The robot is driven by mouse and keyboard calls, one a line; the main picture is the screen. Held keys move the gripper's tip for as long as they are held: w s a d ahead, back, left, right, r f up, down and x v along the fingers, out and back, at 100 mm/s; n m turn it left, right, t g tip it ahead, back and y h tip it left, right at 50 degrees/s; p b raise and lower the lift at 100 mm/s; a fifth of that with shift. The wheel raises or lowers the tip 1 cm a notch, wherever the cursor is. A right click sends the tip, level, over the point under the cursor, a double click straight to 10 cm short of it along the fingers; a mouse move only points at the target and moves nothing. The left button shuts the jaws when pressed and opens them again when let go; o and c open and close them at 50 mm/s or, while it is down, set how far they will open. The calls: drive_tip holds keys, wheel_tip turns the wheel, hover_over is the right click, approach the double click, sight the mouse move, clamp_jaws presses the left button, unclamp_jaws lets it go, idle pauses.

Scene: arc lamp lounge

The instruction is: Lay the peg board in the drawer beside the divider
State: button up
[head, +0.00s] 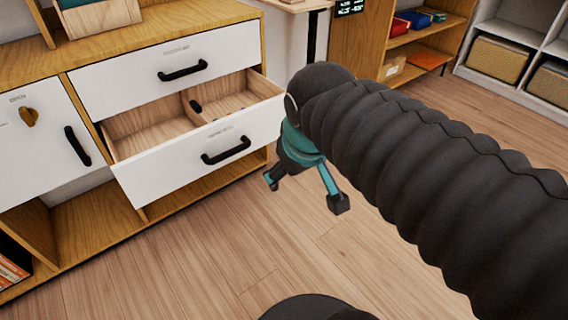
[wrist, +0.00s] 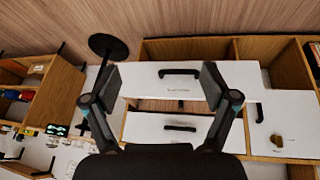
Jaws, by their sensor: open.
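The pulled-out drawer (head: 190,152) has a white front, a black handle and wooden insides. A wooden divider (head: 187,108) splits it into a left and a right compartment. A small dark thing (head: 196,106) shows beside the divider in the right compartment; I cannot tell what it is. I cannot make out the peg board for certain in either view. My gripper (head: 304,192) is open and empty, in front of the drawer's right end and apart from it. In the wrist view its spread fingers (wrist: 160,82) frame the drawer front (wrist: 170,80).
A closed drawer (head: 165,60) sits above the open one and overhangs part of its inside. A white door (head: 40,150) with an orange knob is at left. A wooden box with teal contents (head: 100,15) stands on the cabinet top. The floor (head: 200,260) ahead is clear.

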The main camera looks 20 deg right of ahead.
drive_tip(key=s, duration=0.1)
drive_tip(key=s+f+m, duration=0.2)
drive_tip(key=shift+s+a+f+t+y, duration=0.25)
drive_tip(key=shift+s+a+t+y, duration=0.05)
drive_tip(key=shift+c, duration=0.2)
idle(0.9)
